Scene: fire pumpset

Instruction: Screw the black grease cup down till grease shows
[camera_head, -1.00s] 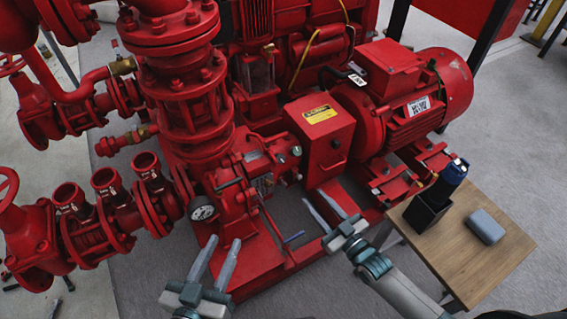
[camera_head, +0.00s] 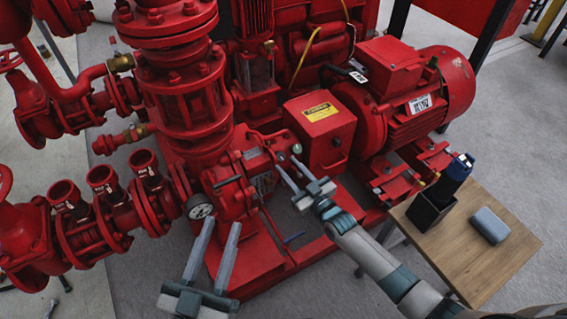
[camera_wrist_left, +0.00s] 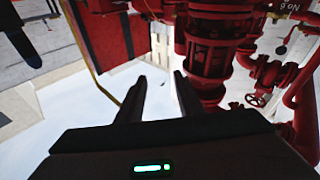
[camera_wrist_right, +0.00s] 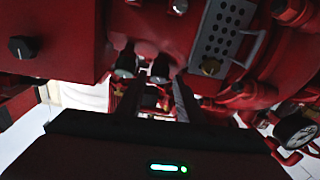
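My right gripper (camera_head: 286,164) is open, with its fingertips close to small round fittings on the pump's bearing housing (camera_head: 262,165). In the right wrist view, two dark round caps, a left one (camera_wrist_right: 125,64) and a right one (camera_wrist_right: 160,67), show just beyond the open fingers. Either may be the black grease cup; I cannot tell which, and no grease can be made out. Contact with the fingers cannot be judged. A separate black knob (camera_wrist_right: 22,47) is on the red guard box. My left gripper (camera_head: 222,224) is open and empty in front of the pump.
The red guard box (camera_head: 320,135) with a yellow label stands close behind my right gripper. A pressure gauge (camera_head: 200,207) is near my left gripper. A wooden table (camera_head: 480,258) at right holds a black holder (camera_head: 428,211) with a blue-and-black item and a grey-blue block (camera_head: 490,225).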

